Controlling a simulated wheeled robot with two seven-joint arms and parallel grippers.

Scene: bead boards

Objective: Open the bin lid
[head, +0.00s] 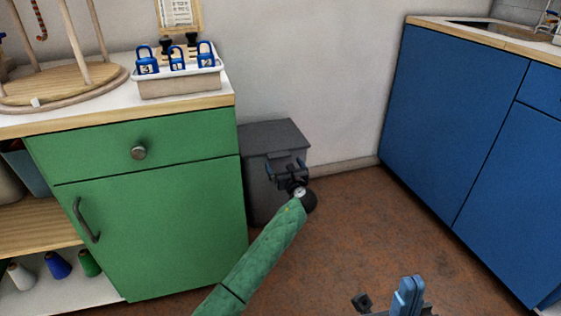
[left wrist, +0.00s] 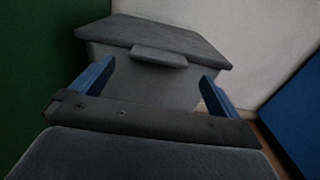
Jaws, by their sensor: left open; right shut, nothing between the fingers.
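The grey bin (head: 260,190) stands on the floor between the green cabinet and the wall. Its flat grey lid (head: 273,136) is down, and a small tab sticks out at its front edge. In the left wrist view the lid (left wrist: 190,40) and its tab (left wrist: 159,56) lie ahead of my fingers. My left gripper (head: 286,170) is open in front of the bin, a little below the lid edge, with no visible contact. Its blue fingers (left wrist: 158,82) sit to either side below the tab. My right gripper (head: 390,300) is at the bottom edge, shut and empty, partly cut off.
The green cabinet (head: 150,225) stands close to the left of the bin. A white box with blue padlocks (head: 180,85) is on its top. Blue cabinets (head: 450,110) stand at the right. The brown floor (head: 340,235) between is clear.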

